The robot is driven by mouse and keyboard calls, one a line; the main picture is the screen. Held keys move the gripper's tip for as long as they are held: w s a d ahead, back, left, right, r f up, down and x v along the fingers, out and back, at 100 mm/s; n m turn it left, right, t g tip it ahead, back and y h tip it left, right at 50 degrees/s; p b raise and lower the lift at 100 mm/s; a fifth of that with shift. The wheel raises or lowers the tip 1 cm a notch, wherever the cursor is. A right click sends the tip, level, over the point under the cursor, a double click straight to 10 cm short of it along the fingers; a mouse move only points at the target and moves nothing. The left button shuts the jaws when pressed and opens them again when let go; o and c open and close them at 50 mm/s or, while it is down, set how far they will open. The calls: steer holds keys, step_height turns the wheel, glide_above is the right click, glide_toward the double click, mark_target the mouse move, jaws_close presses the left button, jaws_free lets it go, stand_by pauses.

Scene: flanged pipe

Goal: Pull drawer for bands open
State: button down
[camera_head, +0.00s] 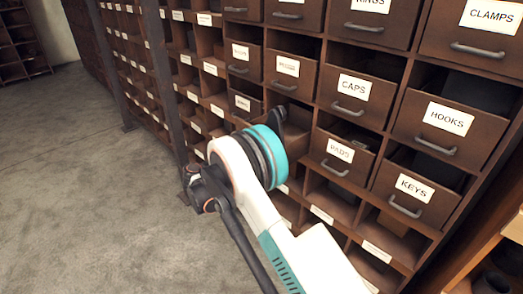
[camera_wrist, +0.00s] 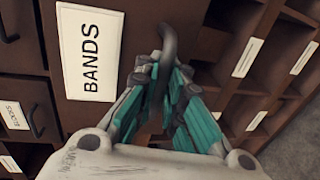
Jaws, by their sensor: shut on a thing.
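The drawer for bands (camera_wrist: 133,28) has a white label (camera_wrist: 90,52) reading BANDS, which appears turned sideways in the wrist view. Its curved dark handle (camera_wrist: 168,42) rises between the teal fingers of my gripper (camera_wrist: 158,75). The fingers are closed around the handle. In the head view my arm covers most of this drawer's front, and its label is hidden there. From these frames I cannot tell exactly how far the drawer stands out.
The PADS drawer (camera_head: 341,160) is right of my gripper, with the CAPS drawer (camera_head: 352,92) above it. The KEYS (camera_head: 411,192) and HOOKS (camera_head: 446,122) drawers are farther right. Open cubbies lie below. The grey floor (camera_head: 80,165) at left is clear.

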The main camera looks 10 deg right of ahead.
steer(key=shift+f+v, duration=0.2)
steer(key=shift+v, duration=0.75)
steer(key=shift+f+v, duration=0.15)
steer(key=shift+v, duration=0.8)
steer(key=c, duration=1.7)
jaws_free()
steer(key=shift+a, duration=0.1)
steer(key=v, duration=1.2)
